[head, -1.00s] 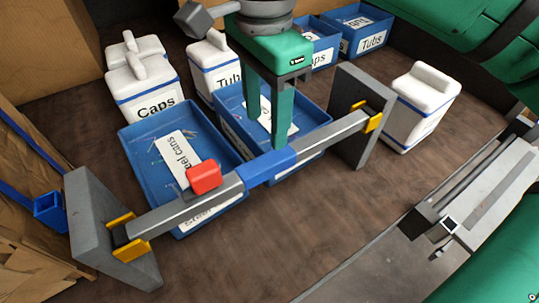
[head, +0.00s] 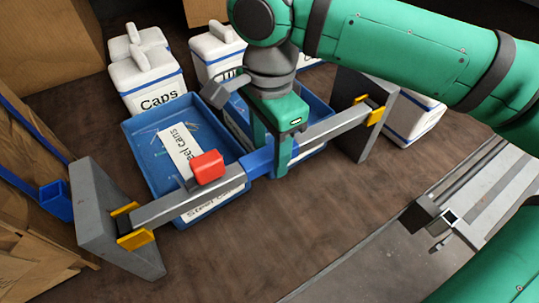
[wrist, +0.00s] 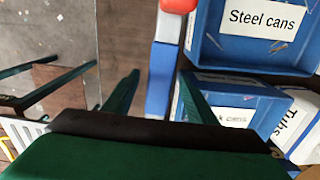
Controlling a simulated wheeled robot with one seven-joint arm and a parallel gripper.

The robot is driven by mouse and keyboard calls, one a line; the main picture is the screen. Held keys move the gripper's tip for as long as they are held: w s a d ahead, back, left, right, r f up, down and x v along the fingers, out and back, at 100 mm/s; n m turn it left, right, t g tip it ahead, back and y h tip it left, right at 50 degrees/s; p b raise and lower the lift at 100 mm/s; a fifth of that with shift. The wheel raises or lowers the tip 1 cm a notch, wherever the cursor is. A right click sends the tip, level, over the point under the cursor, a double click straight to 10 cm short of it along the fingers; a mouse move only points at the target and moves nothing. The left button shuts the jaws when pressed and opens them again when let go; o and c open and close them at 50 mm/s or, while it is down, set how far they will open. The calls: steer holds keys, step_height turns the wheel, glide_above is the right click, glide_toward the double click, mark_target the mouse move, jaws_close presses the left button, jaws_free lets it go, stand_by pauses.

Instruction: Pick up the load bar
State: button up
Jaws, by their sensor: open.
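The load bar (head: 165,205) is a grey beam with a blue sleeve (head: 257,161) at its middle and a red block (head: 207,167) left of the sleeve. Its ends rest in yellow brackets on two grey upright plates (head: 120,225). My gripper (head: 270,155) is open, pointing down at the right part of the blue sleeve. One finger is on the near side of the bar, the other on the far side, partly hidden. In the wrist view the blue sleeve (wrist: 161,80) runs between the two fingers, with the red block at the top.
A blue tray labelled Steel cans (head: 140,135) lies behind the bar, with another blue tray (head: 318,105) behind my gripper. White tubs, one labelled Caps (head: 150,80), stand farther back. A metal rail (head: 480,195) is at the right. The brown surface in front is clear.

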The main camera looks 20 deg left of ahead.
jaws_close()
stand_by(1.3)
